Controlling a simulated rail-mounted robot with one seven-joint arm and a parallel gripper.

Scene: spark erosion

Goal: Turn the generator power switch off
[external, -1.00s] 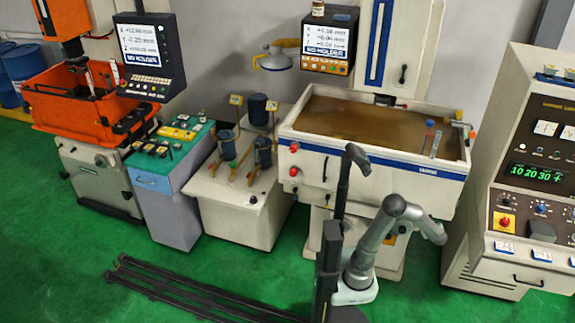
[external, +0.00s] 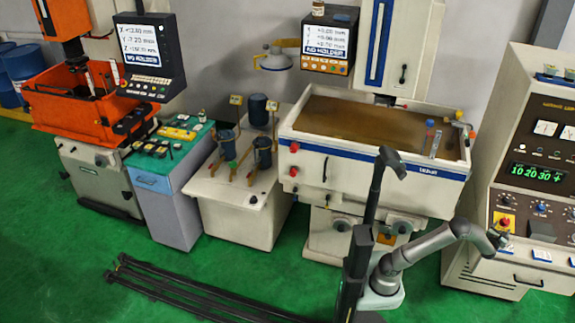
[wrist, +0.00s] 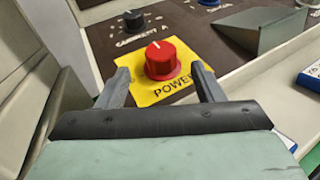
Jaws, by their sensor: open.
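The generator power switch is a red round knob (wrist: 161,60) with a white mark on top, on a yellow plate (wrist: 140,92) lettered "POWER". In the external view the switch (external: 504,221) sits low on the left of the generator cabinet's panel. My gripper (wrist: 161,72) is open, with one finger on each side of the knob in the wrist view. I cannot tell whether the fingers touch it. In the external view my gripper (external: 498,238) is at the cabinet front, just below the switch. The generator's green display (external: 537,173) is lit.
A black "CURRENT A" knob (wrist: 134,20) is beyond the power switch. A grey slanted block (wrist: 262,28) juts out to the right of it, also visible externally (external: 542,231). Blue-framed labels (external: 541,255) line the cabinet's ledge. The EDM tank (external: 330,150) stands left of the cabinet.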

